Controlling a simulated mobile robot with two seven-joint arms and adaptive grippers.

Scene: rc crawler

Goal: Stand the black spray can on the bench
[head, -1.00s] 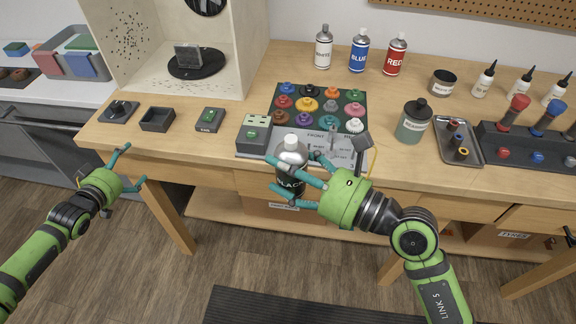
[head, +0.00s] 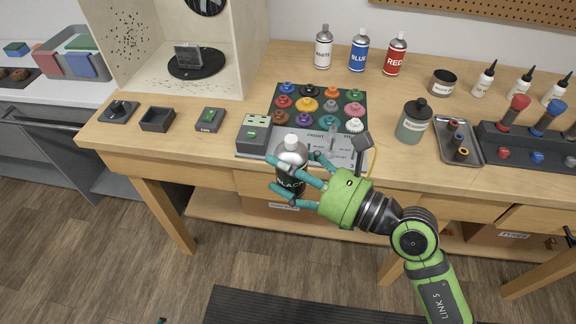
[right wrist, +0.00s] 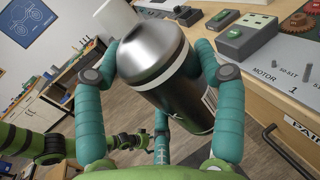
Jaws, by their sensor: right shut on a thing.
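The black spray can (head: 291,181) has a white cap, a silver shoulder and a dark body lettered BLACK. My right gripper (head: 296,185) is shut around its body and holds it roughly upright, apart from the bench top, just in front of the bench's front edge. In the right wrist view the can (right wrist: 150,62) sits between the teal fingers, its lower part partly hidden. The wooden bench (head: 225,165) lies behind it. Of my left gripper only a teal tip (head: 162,321) shows at the bottom edge of the head view; its opening cannot be made out.
White (head: 323,48), blue (head: 358,52) and red (head: 395,55) spray cans stand at the back of the bench. A grey plate with a control box (head: 253,134) and colored gears lies behind the held can. Bare wood shows between the gears and the back cans.

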